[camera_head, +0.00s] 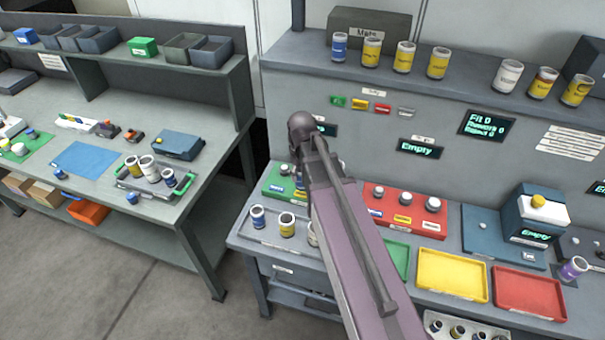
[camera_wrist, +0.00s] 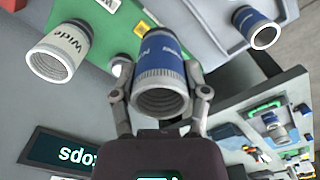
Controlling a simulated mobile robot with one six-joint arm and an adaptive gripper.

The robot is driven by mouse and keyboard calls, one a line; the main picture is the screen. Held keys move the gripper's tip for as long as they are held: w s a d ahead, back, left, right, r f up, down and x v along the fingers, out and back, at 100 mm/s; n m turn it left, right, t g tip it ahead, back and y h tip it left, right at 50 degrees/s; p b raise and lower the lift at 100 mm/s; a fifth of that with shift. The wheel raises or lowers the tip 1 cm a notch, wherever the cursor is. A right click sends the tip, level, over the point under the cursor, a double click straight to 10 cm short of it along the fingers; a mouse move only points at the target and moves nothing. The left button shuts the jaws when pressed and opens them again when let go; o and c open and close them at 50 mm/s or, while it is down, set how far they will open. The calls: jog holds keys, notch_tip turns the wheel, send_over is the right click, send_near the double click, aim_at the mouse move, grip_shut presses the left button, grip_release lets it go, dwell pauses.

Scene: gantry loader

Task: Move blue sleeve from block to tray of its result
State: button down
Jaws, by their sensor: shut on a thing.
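My gripper (camera_wrist: 158,72) is shut around a blue sleeve (camera_wrist: 160,62) with a ribbed grey lower end, in the wrist view. Behind the held sleeve is the green block (camera_wrist: 105,28); whether the sleeve still touches it cannot be told. The green block (camera_head: 275,187) also shows at the back left of the bench in the head view, partly behind my arm, which hides my fingertips there. Along the bench front lie a green tray (camera_head: 398,262), a yellow tray (camera_head: 453,297) and a red tray (camera_head: 530,292), all looking empty.
A cream sleeve marked Wide (camera_wrist: 60,52) is beside the held one. A grey tray (camera_head: 270,238) holds a blue sleeve (camera_head: 258,216) and others. A red block (camera_head: 377,205) with pegs and a blue machine (camera_head: 533,212) reading Empty stand right. Sleeves line the shelf above.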

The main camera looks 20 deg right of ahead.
jog(key=shift+f+b, duration=0.75)
jog(key=shift+f, duration=0.05)
